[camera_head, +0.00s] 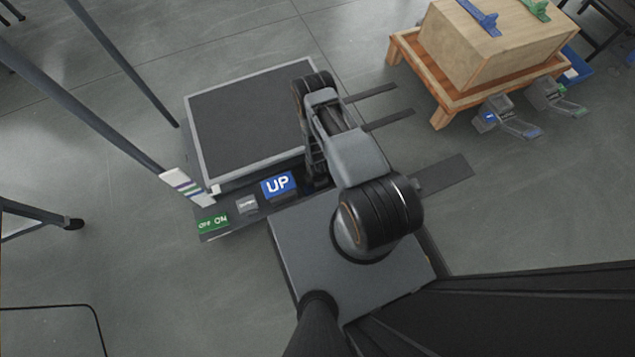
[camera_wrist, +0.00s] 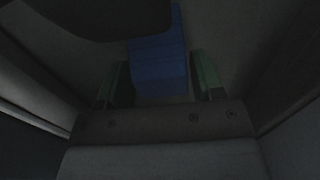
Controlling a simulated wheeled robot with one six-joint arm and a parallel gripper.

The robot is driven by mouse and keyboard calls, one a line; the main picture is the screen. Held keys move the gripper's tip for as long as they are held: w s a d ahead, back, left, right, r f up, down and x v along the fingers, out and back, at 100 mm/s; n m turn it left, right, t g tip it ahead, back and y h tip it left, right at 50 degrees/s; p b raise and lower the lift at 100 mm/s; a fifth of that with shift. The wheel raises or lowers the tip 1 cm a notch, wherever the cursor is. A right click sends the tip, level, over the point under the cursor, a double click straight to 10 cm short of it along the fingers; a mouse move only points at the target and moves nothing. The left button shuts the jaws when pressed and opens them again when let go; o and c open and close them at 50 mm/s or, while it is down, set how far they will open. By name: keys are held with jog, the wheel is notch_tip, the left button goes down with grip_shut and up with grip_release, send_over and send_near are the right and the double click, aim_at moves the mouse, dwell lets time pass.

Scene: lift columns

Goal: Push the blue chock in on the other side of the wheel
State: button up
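In the dark wrist view, a blue block (camera_wrist: 160,65), which looks like the blue chock, lies between the two green-padded fingers of my gripper (camera_wrist: 163,82). The fingers run close along both its sides; I cannot tell whether they grip it. A dark rounded shape (camera_wrist: 95,12) covers the top left of that view; I cannot tell whether it is the wheel. In the head view my arm reaches down beside the right side of a low grey platform (camera_head: 245,120), and its links hide my gripper and the chock. No wheel is clearly visible there.
A panel with a blue UP sign (camera_head: 278,184) and a green OFF/ON label (camera_head: 213,222) edges the platform. A wooden crate (camera_head: 490,45) stands on an orange wooden stand (camera_head: 445,103) at upper right. Grey pedal-like devices (camera_head: 505,118) lie beside it. Dark posts stand at left.

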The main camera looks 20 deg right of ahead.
jog(key=c, duration=0.7)
jog(key=shift+d, duration=0.1)
jog(key=shift+d, duration=0.1)
jog(key=shift+d, duration=1.1)
jog(key=o, duration=1.2)
jog(key=shift+c, duration=0.2)
jog(key=shift+r, duration=0.1)
